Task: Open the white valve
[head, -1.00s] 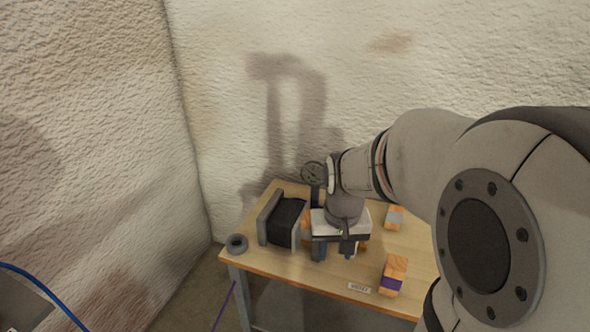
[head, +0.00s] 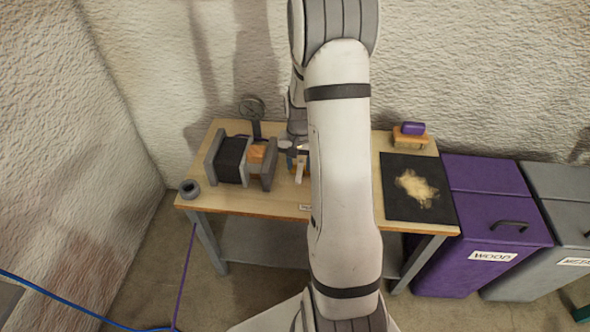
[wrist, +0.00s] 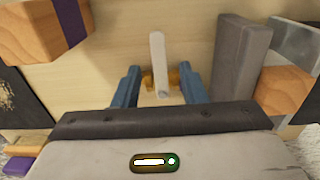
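The white valve shows as a white lever (wrist: 158,62) on a brass body (wrist: 173,79) in the wrist view. In the head view the white lever (head: 300,172) stands out just below my gripper. My gripper (wrist: 161,85) has its two blue fingers spread, one on each side of the brass body and the near end of the lever. A clear gap shows between each finger and the lever, so nothing is held. In the head view my gripper (head: 291,160) is small and mostly hidden by my arm.
A dark roller between grey plates (head: 232,160) and a gauge (head: 252,108) stand left of the valve. A grey ring (head: 189,188) lies at the table's left corner. Wood blocks (head: 410,138) and a black mat (head: 400,205) are at right. Purple bin (head: 490,225) stands beside the table (head: 260,207).

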